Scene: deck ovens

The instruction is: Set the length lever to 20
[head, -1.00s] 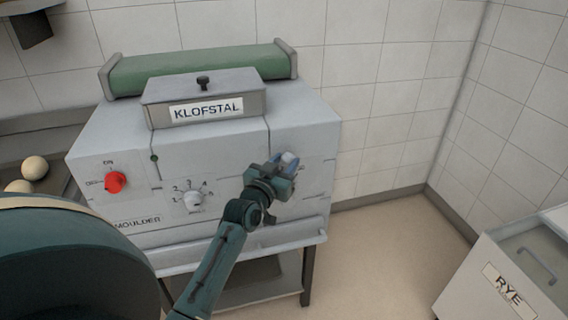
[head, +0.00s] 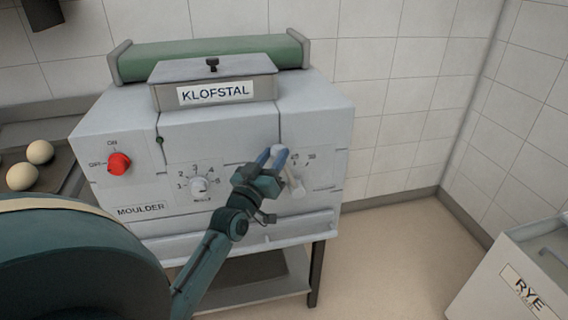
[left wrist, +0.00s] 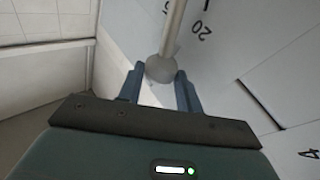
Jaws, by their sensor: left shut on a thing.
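The length lever has a pale ball knob (head: 278,150) and a rod running down right to a round pale pivot (head: 298,190) on the moulder's front (head: 225,140). It leans up and to the left. My left gripper (head: 270,157) is shut on the knob. In the left wrist view the knob (left wrist: 160,69) sits between the blue fingertips (left wrist: 160,85), with the rod (left wrist: 174,28) rising from it. There the "20" mark (left wrist: 202,28) is just right of the rod, and a partly hidden mark ending in 5 is behind it. My right gripper is not in view.
Left of the lever are a numbered dial (head: 198,185) and a red switch knob (head: 119,163). Dough balls (head: 40,152) lie on a tray at the left. A bin marked RYE (head: 520,285) stands at lower right. The floor between is clear.

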